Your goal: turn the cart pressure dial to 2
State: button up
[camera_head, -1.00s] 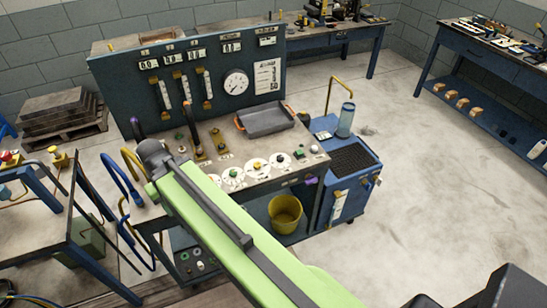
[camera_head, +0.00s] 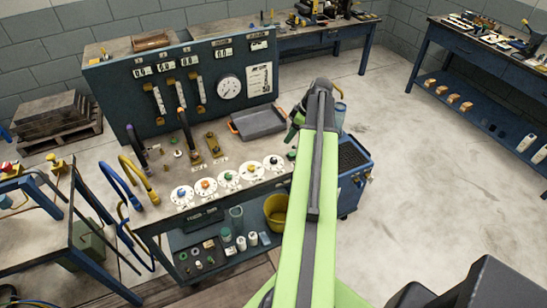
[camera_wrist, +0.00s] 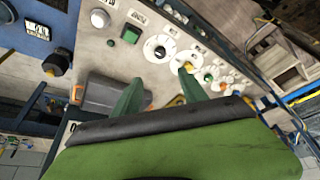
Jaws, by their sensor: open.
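A row of white round dials (camera_head: 229,180) with coloured knobs runs along the front of the cart's worktop (camera_head: 215,163). Their labels are too small to read, so I cannot tell which one is the pressure dial or its setting. My gripper (camera_head: 293,128) is over the right end of the worktop, beyond the row's right end. In the wrist view, my gripper's two green fingers (camera_wrist: 160,92) are spread apart with nothing held. Some dials are partly hidden by the right finger.
A grey tray (camera_head: 258,124) with orange handles lies on the worktop, left of my gripper. Upright levers (camera_head: 187,130) stand at the left. The back panel carries a round gauge (camera_head: 229,87). A yellow bucket (camera_head: 277,212) is below. Floor at the right is clear.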

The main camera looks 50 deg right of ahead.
aim_at(274, 159)
jog(key=b+x, duration=1.6)
jog(key=x, duration=0.1)
jog(key=shift+f, duration=0.25)
